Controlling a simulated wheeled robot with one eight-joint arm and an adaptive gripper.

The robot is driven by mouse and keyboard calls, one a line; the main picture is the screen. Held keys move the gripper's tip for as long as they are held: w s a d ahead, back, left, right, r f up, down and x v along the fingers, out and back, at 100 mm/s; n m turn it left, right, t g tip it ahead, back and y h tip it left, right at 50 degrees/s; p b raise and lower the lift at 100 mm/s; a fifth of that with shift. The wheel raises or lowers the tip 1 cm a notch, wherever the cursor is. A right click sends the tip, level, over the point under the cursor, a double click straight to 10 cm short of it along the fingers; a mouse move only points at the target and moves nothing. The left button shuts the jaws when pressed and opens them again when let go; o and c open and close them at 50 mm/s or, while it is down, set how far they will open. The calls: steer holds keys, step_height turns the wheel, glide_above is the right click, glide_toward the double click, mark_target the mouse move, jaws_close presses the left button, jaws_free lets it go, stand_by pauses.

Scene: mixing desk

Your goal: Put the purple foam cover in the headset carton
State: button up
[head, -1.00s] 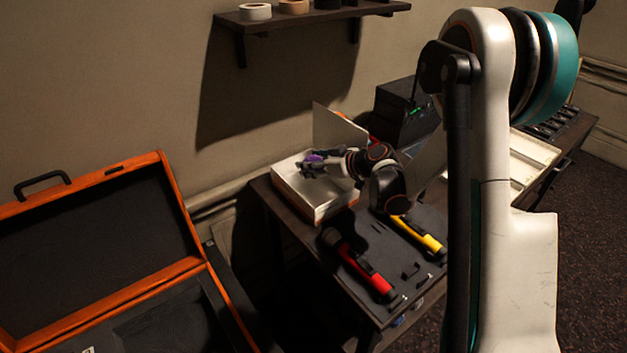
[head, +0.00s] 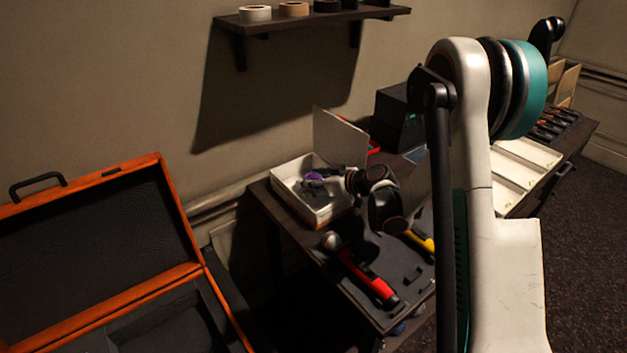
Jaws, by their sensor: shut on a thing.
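The purple foam cover (head: 315,177) is a small purple spot between the fingers of my gripper (head: 313,183). My gripper is shut on it and reaches in from the right, over the open white carton (head: 325,217), which appears to be the headset carton. The carton stands on the dark desk with its lid (head: 340,137) raised at the back. The fingers appear at or just below rim level; the exact height of the cover above the carton floor cannot be told. Part of the carton's inside is hidden by my gripper and wrist.
A red-handled microphone (head: 367,277) and a yellow one (head: 420,240) lie in a dark foam tray in front. A black box (head: 396,120) stands behind the lid. A white divided tray (head: 520,165) is at right. An open orange case (head: 180,215) is at left.

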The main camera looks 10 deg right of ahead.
steer(key=shift+f, duration=0.2)
steer(key=o, duration=0.4)
steer(key=shift+o, duration=0.2)
steer(key=shift+r, duration=0.6)
steer(key=p+v, duration=0.2)
steer(key=v, duration=0.5)
steer(key=shift+s+d+r+p, duration=0.15)
steer(key=shift+s+p, duration=0.05)
steer(key=shift+p, duration=0.15)
